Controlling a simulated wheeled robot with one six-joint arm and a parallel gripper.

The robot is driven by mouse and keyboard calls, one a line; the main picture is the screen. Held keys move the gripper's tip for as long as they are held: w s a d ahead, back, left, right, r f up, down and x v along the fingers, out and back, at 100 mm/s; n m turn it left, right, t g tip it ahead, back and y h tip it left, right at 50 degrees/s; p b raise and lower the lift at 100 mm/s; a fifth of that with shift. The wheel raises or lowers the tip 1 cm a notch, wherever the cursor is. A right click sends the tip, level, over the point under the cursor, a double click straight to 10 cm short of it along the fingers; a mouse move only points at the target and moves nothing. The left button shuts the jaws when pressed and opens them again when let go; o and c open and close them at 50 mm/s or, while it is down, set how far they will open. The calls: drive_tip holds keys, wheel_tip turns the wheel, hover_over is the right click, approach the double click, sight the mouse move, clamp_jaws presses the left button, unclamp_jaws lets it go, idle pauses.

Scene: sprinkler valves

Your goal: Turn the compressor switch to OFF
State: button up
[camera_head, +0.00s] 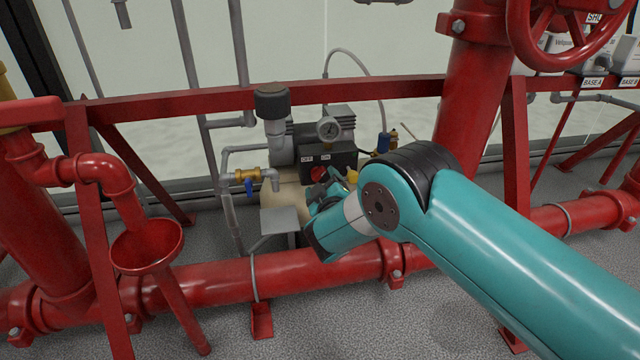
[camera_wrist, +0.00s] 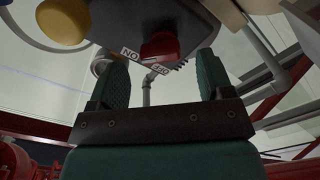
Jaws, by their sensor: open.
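The compressor switch is a red knob (camera_head: 318,174) on the front of a dark box (camera_head: 342,160), below the OFF label (camera_head: 307,160) and the ON label (camera_head: 326,156). In the wrist view the knob (camera_wrist: 160,47) shows upside down, between and just beyond my fingertips, apart from both. I cannot tell clearly which label it points to. My gripper (camera_wrist: 162,70) is open, with one green finger on each side of the knob in the picture. In the head view my gripper (camera_head: 326,192) is close in front of the box and partly hidden by my wrist.
A gauge (camera_head: 329,128) sits above the box. A yellow knob (camera_wrist: 62,22) is beside the switch in the wrist view. A red rail (camera_head: 400,88) crosses behind, and a red pipe (camera_head: 310,275) runs low in front. A blue-handled valve (camera_head: 249,186) stands left.

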sight(320, 177)
drive_tip(key=shift+b+x, duration=0.3)
drive_tip(key=shift+x, duration=1.2)
drive_tip(key=shift+c, duration=0.4)
drive_tip(key=c, duration=0.8)
drive_tip(key=shift+c, duration=0.2)
